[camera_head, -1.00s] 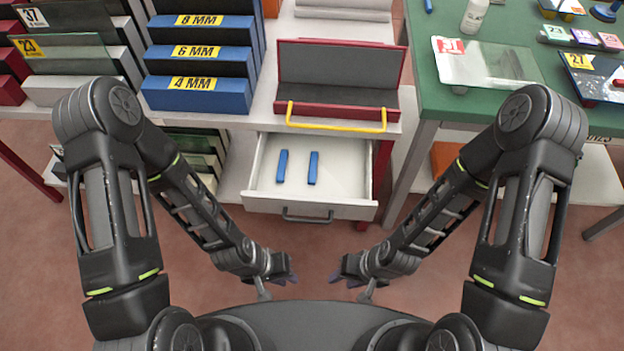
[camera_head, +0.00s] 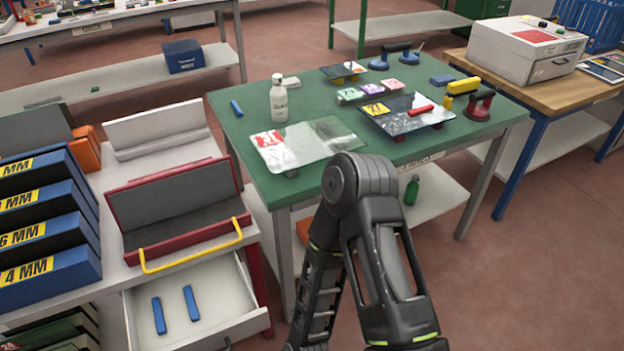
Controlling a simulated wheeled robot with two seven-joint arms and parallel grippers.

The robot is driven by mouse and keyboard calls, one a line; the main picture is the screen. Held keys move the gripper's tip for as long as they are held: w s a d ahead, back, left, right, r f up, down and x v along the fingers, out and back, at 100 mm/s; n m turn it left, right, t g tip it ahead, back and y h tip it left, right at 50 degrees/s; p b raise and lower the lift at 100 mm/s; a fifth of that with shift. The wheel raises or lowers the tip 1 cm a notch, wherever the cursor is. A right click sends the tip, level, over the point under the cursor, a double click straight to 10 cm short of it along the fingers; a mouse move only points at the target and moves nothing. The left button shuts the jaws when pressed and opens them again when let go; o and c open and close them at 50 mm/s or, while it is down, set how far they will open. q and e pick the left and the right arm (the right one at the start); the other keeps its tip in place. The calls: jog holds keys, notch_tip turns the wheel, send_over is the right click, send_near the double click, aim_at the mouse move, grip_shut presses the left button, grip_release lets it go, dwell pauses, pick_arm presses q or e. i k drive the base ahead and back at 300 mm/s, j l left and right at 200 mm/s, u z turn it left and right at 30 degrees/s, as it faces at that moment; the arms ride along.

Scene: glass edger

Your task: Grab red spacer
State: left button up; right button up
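A small red bar (camera_head: 421,110), which looks like the red spacer, lies on top of a dark glass sheet (camera_head: 388,118) with a yellow 27 label, on the green table. Red pieces also show under the sheet's front edge, such as one at its near side (camera_head: 400,138). My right arm stands in front of the green table, its elbow near the table's front edge. The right gripper is below the picture and out of sight. My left arm and gripper are not in view.
The green table (camera_head: 236,150) also holds a clear glass sheet (camera_head: 330,140), a white bottle (camera_head: 279,100) and several suction cups. An open drawer (camera_head: 228,300) with two blue bars is at lower left. A red-framed tray (camera_head: 185,230) sits above it.

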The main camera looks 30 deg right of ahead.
aim_at(427, 108)
jog(key=z, duration=1.3)
jog(key=i+l+z, duration=0.1)
jog(key=z, duration=0.2)
jog(key=i, duration=0.35)
jog(key=l, duration=0.1)
